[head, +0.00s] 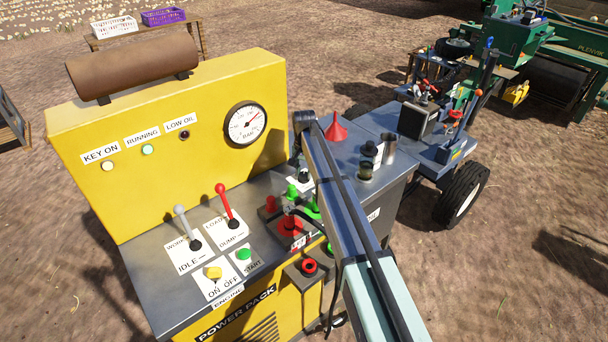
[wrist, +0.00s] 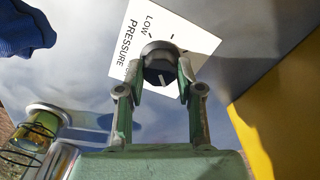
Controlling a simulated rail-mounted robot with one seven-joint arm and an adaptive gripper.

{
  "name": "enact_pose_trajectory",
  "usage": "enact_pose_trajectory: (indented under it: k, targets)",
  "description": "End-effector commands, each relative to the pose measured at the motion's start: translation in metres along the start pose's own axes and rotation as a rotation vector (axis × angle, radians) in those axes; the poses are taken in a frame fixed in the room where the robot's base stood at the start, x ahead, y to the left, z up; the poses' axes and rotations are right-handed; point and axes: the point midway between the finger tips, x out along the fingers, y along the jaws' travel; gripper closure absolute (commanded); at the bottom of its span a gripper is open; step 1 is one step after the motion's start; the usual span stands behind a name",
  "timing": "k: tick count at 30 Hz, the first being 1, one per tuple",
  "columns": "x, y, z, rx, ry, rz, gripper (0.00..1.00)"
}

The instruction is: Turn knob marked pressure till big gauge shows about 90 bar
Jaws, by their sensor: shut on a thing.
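The pressure knob (wrist: 158,62) is dark and round, with a white pointer line. It sits on a white label (wrist: 128,45) reading LOW and PRESSURE. My gripper (wrist: 161,76) is shut on it, one finger on each side. In the head view my arm covers much of this area, and the grip is hard to make out. The big gauge (head: 244,124) is a white dial with a black rim on the yellow panel, marked BAR. The scale figures are too small to read surely.
A grey lever (head: 182,222), a red lever (head: 226,202), a yellow knob (head: 213,272) and a green button (head: 244,253) stand on the console left of my arm. Blue cloth (wrist: 25,32) shows in the wrist view.

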Motion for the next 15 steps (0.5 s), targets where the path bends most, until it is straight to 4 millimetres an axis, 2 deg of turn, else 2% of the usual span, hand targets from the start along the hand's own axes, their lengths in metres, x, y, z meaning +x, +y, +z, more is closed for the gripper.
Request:
enact_pose_trajectory:
  k: [15]
  targets:
    - [0.0029,-0.0001,0.0009,-0.489,-0.002,0.002,0.99]
